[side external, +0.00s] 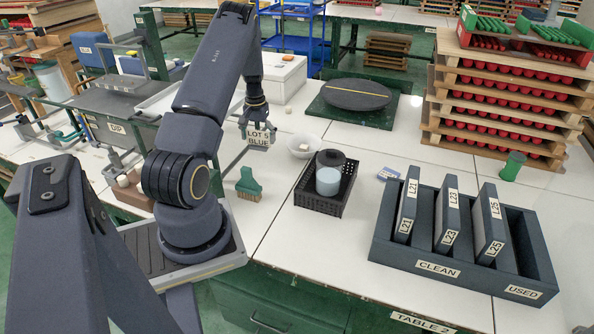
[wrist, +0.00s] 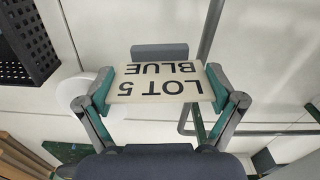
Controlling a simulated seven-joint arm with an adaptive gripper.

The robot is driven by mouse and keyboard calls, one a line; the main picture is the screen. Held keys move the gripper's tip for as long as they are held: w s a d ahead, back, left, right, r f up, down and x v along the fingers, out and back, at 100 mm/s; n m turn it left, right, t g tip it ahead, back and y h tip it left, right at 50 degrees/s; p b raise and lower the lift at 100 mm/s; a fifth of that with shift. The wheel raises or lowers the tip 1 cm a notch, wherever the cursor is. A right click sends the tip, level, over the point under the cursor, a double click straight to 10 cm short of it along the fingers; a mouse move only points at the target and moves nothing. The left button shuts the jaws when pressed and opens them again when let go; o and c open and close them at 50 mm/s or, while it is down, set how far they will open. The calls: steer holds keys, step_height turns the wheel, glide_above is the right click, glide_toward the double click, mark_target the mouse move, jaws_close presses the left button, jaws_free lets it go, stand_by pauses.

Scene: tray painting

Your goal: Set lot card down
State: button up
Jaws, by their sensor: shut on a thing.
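The lot card (side external: 258,137) is a cream plate lettered "LOT 5 BLUE". My gripper (side external: 257,118) is shut on it and holds it above the white table, near a thin metal frame. In the wrist view the lot card (wrist: 160,82) shows upside down between the two green-padded fingers of my gripper (wrist: 163,88). A grey block edge shows just beyond the card in that view. Whether the card touches anything besides the fingers, I cannot tell.
A green brush (side external: 248,184), a white bowl (side external: 302,146) and a black crate (side external: 318,205) with a light blue cup stand nearby. A rack (side external: 440,266) marked CLEAN and USED is at right. A round dark turntable (side external: 356,95) is behind.

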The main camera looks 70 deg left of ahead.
step_height(320, 180, up, 14)
steer(key=w+d+m, duration=0.4)
steer(key=w+d, duration=0.2)
steer(key=d, duration=0.5)
steer(key=w+d+m, duration=0.5)
steer(key=d, duration=0.6)
steer(key=d+m, duration=0.5)
steer(key=d, duration=0.8)
steer(key=s+d+m, duration=0.5)
steer(key=s+d, duration=0.1)
steer(key=d, duration=0.5)
steer(key=f, duration=2.1)
steer(key=shift+w+a+f, duration=0.15)
steer(key=shift+w+a, duration=0.1)
steer(key=shift+w, duration=0.1)
steer(key=shift+f, duration=0.1)
steer(key=o, duration=0.8)
